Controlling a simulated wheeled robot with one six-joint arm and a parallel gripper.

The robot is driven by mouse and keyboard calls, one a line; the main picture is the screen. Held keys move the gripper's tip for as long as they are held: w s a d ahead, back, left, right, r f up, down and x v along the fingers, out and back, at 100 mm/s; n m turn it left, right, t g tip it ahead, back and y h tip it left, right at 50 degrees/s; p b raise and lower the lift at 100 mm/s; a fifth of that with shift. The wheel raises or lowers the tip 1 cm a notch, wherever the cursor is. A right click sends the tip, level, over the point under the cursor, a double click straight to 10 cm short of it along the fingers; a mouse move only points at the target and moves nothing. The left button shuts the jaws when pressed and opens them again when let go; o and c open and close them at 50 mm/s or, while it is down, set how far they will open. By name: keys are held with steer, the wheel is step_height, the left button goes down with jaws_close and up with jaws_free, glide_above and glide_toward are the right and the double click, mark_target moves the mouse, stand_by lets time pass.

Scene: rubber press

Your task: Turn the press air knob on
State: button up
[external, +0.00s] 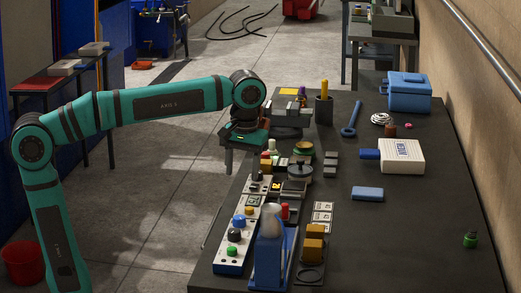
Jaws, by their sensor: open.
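A long pale control panel (228,262) lies along the left edge of the dark workbench. My gripper (243,158) hangs from the teal arm above and beyond the far end of the panel, near the bench's left edge. It is open and appears empty; its fingertips are small and dark here.
A blue and grey device (270,250) stands at the near end, right of the panel. A pen cup (324,108) stands farther back. The bench's right front is mostly clear.

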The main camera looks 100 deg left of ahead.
mark_target(240, 217)
steer(key=f, duration=1.3)
steer(key=shift+s+a+f, duration=0.1)
steer(key=shift+s+f, duration=0.15)
steer(key=shift+s, duration=0.15)
steer(key=c, duration=1)
steer(key=shift+o, duration=0.2)
